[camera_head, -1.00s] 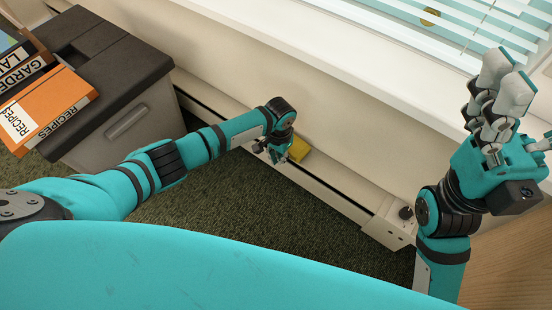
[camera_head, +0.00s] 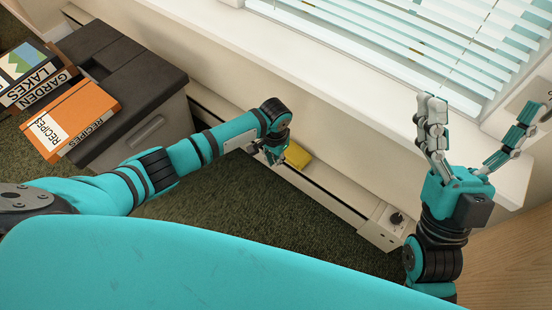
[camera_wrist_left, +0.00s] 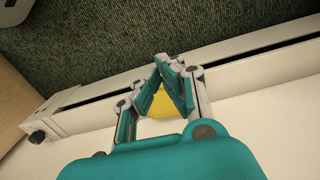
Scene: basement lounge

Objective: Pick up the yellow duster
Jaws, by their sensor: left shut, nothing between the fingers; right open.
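The yellow duster (camera_head: 298,155) lies on top of the low white heater along the wall, under the window sill. It also shows in the left wrist view (camera_wrist_left: 160,104), partly hidden behind the fingers. My left gripper (camera_head: 273,156) is beside the duster, on its left in the head view. Its fingertips come together in the wrist view (camera_wrist_left: 169,62) with nothing held; whether they touch the duster I cannot tell. My right gripper (camera_head: 481,103) is raised near the window at the right, its fingers spread wide and empty.
A grey cabinet with a dark top (camera_head: 135,75) stands at the left, carrying an orange recipes book (camera_head: 75,118) and a garden lakes book (camera_head: 38,88). The window sill (camera_head: 330,90) juts out above the heater (camera_head: 375,222). Green carpet (camera_head: 250,210) is clear.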

